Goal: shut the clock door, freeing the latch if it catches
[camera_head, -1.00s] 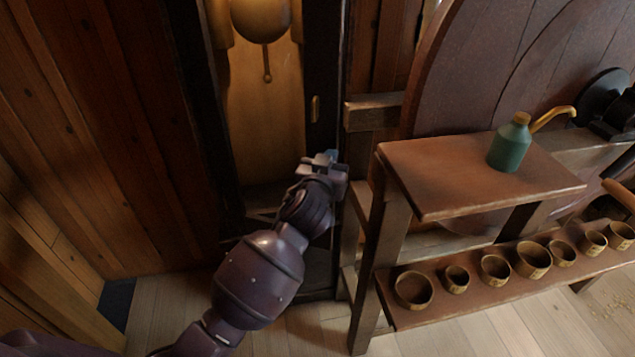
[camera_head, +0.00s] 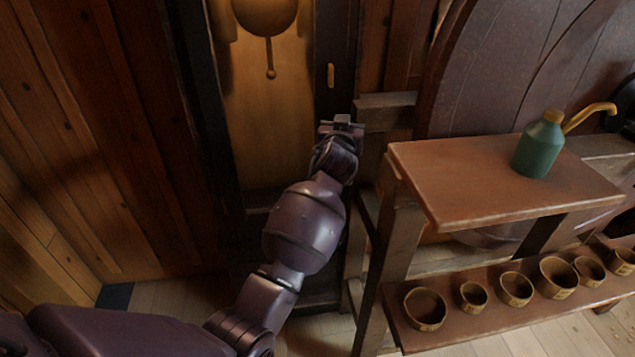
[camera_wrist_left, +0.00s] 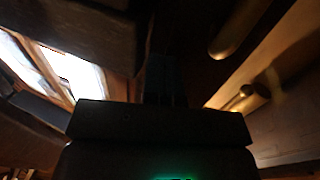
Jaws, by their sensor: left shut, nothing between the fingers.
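The clock is a tall dark case with a brass pendulum (camera_head: 269,72) against a golden back panel (camera_head: 270,140) in the head view. The dark right-hand upright of its door (camera_head: 335,40) carries a small brass handle (camera_head: 331,75). I cannot tell whether the door sits flush, and I make out no separate latch. My left gripper (camera_head: 341,122) is shut and empty, just below the handle in the picture and in front of the lower right upright. Contact is unclear. In the dark left wrist view its fingers (camera_wrist_left: 165,80) point ahead, with a brass bar (camera_wrist_left: 235,30) to their right.
A wooden bench (camera_head: 500,175) stands close to the right of my left arm, bearing a green oil can (camera_head: 538,145). Its lower shelf (camera_head: 465,335) holds several small wooden cups. A plank wall (camera_head: 90,140) closes the left side. Some floor is bare at lower left.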

